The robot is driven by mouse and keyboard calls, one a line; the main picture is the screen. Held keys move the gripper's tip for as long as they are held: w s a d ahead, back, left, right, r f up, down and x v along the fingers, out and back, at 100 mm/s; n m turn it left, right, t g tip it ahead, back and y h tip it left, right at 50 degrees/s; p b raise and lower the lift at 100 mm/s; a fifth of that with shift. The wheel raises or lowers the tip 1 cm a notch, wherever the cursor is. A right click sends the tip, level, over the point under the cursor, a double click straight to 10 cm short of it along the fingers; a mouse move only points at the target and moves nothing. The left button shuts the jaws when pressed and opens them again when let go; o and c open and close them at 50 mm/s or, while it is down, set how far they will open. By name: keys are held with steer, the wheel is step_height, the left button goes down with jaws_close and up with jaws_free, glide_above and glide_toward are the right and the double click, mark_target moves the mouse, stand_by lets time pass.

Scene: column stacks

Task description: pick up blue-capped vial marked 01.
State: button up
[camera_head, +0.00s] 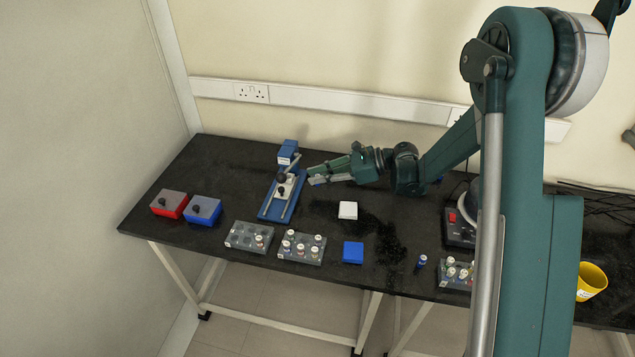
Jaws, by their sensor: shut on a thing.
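My gripper (312,175) is above the right side of the blue press-like stand (268,208), with its fingers pointing left. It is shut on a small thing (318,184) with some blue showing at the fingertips. The fingers hide much of this thing, and I cannot tell whether it is the vial marked 01. A small vial (422,261) with blue on it stands alone on the bench, left of the right-hand rack. No vial's marking can be read at this size.
Clear racks with vials stand at the front: left (240,246), middle (285,255) and right (445,281). A red box (168,211), blue boxes (208,217) (353,260), a white block (348,210) and a yellow cup (590,284) are on the black bench (215,160).

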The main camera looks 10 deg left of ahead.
steer(key=shift+r+p, duration=0.5)
steer(key=shift+r, duration=2.4)
